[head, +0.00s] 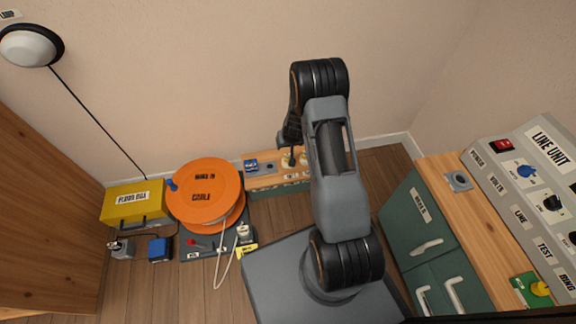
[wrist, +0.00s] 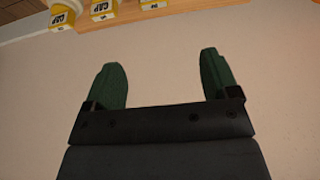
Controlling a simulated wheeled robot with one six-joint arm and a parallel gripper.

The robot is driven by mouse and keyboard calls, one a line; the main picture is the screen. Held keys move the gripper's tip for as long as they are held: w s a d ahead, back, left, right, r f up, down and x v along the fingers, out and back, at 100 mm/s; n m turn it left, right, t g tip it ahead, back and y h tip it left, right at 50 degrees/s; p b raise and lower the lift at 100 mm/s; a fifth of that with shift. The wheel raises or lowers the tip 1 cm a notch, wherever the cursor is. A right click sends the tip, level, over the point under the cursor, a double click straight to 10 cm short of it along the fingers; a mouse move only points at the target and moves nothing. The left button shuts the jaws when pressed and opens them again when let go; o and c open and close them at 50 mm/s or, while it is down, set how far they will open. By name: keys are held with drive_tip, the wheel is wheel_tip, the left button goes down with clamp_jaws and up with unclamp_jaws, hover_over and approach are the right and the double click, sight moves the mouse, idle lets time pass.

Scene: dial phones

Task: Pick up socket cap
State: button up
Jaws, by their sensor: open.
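Several small yellow and white blocks stand along the top edge of the wrist view. One labelled CAP (wrist: 62,17) is at the upper left, and another CAP block (wrist: 102,8) is beside it; both are cut off by the frame. My gripper (wrist: 163,72) is open with nothing between its two green fingers, and the blocks are beyond the fingertips, apart from them. In the head view my gripper reaches down over a low wooden-topped bench (head: 262,182) by the wall. Small pale pieces there are partly hidden by my arm, and I cannot tell which is the socket cap.
An orange cable reel (head: 205,190) and a yellow floor box (head: 135,203) stand left of the bench. A green cabinet (head: 420,215) and a grey line unit (head: 535,180) stand at the right. A blue piece (head: 251,164) sits on the bench's left end.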

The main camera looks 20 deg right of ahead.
hover_over(288, 154)
drive_tip(key=s, duration=0.3)
wheel_tip(288, 154, down, 9)
drive_tip(key=shift+a+x, duration=0.1)
drive_tip(key=shift+x, duration=1.65)
drive_tip(key=shift+a+x, duration=0.15)
drive_tip(key=shift+x, duration=1.55)
drive_tip(key=shift+w, duration=0.1)
drive_tip(key=shift+c, duration=0.4)
drive_tip(key=c, duration=1)
drive_tip(key=shift+r, duration=0.15)
